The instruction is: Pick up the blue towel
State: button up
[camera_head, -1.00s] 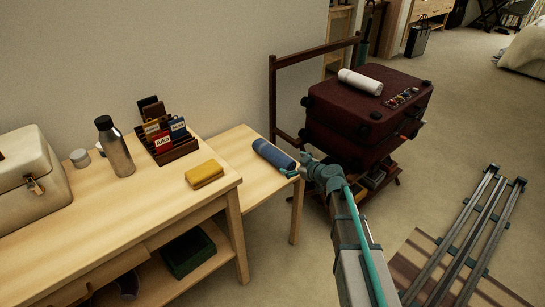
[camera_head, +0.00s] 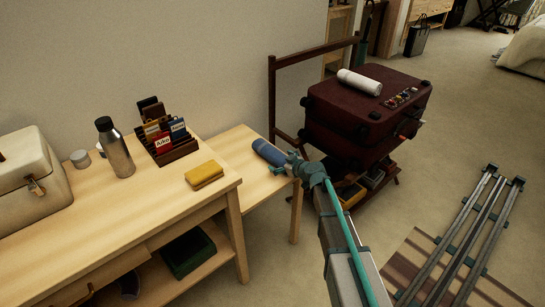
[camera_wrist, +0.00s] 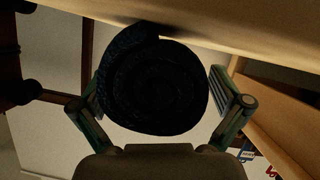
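The blue towel (camera_head: 267,152) is rolled up and lies on the small light wood table (camera_head: 232,142). In the wrist view the dark spiral end of the rolled towel (camera_wrist: 152,85) faces the camera. My gripper (camera_head: 290,165) is at the near right end of the towel. Its two fingers stand on either side of the roll, with a thin gap visible beside it, so it looks open around the towel. The near end of the towel is hidden behind my gripper in the head view.
A dark red suitcase (camera_head: 350,115) with a white roll (camera_head: 360,82) stands behind right. Rails (camera_head: 460,240) lie on the floor.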

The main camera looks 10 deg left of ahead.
jog(key=c, duration=1.1)
jog(key=shift+o, duration=0.2)
jog(key=shift+r, duration=0.15)
